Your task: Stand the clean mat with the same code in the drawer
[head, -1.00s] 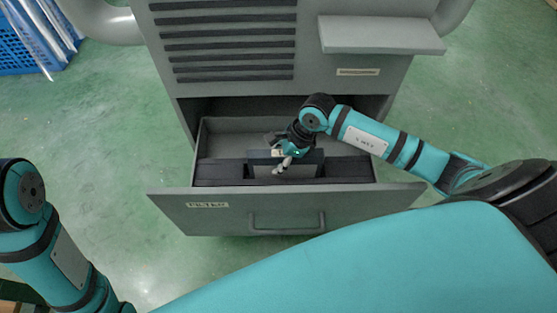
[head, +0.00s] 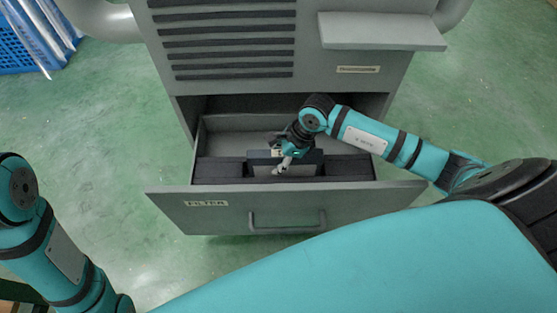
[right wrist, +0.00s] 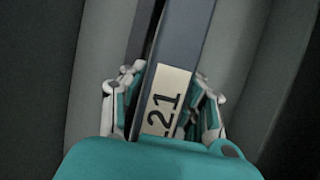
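A grey mat (head: 308,168) stands upright in the pulled-out drawer (head: 290,221), between dark blocks. Its pale label (right wrist: 165,100) shows the digits "21" in the right wrist view, after a partly hidden character. My right gripper (head: 284,158) is at the mat's top edge. In the right wrist view its fingers (right wrist: 168,90) lie on both sides of the labelled edge. The right finger is close against it; a dark strip shows beside the left one. I cannot tell whether they press on it. My left gripper is out of view.
The drawer front carries a "FILTER" label (head: 206,203) and a handle (head: 287,222). A dark block (head: 220,170) sits left of the mat and another (head: 348,168) right of it. A shelf (head: 382,36) juts out above. A blue crate (head: 30,48) stands far left.

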